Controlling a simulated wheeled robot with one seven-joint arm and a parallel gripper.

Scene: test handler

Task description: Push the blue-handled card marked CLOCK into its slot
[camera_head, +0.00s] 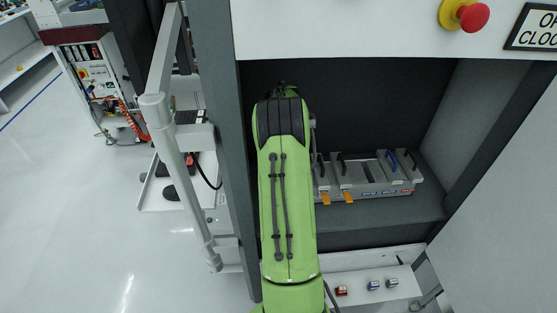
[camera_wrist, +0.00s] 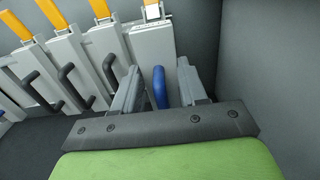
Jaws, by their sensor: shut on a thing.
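The blue-handled card shows in the wrist view by its blue handle (camera_wrist: 160,88), which stands upright between the two fingers of my gripper (camera_wrist: 160,92). My gripper is shut on this handle, at the right end of the card row in that view. No CLOCK marking can be read, and I cannot tell how deep the card sits. In the head view my green arm hides the gripper and this handle. The card rack (camera_head: 375,190) stands on the shelf of the recess, partly behind my arm.
Cards with black handles (camera_wrist: 75,85) stand beside my gripper, with orange latches (camera_wrist: 102,9) sticking out. Another blue handle (camera_head: 391,160) shows at the rack's right. A grey wall (camera_wrist: 260,60) is close on the wrist view's right. A red button (camera_head: 473,17) is above the recess.

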